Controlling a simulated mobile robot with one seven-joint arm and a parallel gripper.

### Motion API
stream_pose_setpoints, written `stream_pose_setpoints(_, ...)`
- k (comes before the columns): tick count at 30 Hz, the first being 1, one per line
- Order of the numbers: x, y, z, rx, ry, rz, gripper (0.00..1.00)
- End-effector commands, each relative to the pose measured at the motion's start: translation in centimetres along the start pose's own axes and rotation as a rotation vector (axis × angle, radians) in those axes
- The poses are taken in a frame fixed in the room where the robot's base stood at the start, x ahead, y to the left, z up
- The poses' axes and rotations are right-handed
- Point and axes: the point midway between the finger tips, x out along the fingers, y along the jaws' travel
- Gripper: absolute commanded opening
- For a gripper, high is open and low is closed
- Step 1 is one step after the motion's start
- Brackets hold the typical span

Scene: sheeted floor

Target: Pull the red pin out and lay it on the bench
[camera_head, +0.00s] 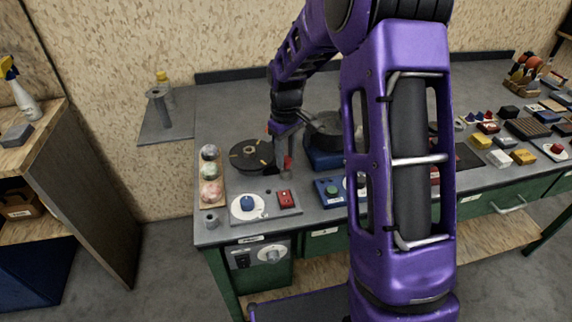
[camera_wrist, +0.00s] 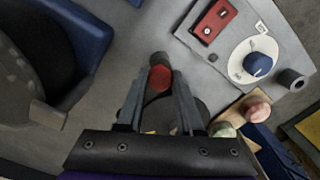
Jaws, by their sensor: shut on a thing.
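The red pin (camera_head: 288,162) stands upright near the left end of the bench (camera_head: 226,110). Its round red top (camera_wrist: 160,78) shows between the fingers in the wrist view. My gripper (camera_head: 282,161) points down and is shut on the pin; its two fingers (camera_wrist: 160,92) flank it in the wrist view. A small grey holder (camera_head: 285,174) shows right below the pin. I cannot tell how deep the pin sits in it, since the fingers hide part of it.
A dark round disc (camera_head: 250,154) lies left of the gripper. A panel with a blue knob (camera_head: 247,203) and a red switch (camera_head: 285,199) is in front. A blue block (camera_head: 322,158) with a dark round part stands right. Coloured balls (camera_head: 209,171) line the left edge.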

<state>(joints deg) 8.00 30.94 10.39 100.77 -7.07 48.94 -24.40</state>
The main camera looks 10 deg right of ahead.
Motion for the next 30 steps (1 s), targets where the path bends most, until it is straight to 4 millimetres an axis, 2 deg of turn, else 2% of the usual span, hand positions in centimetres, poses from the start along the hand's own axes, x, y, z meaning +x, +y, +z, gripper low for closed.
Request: stream_pose_setpoints(30,-3.2,0.0,0.0,0.0,0.001,0.001,0.0)
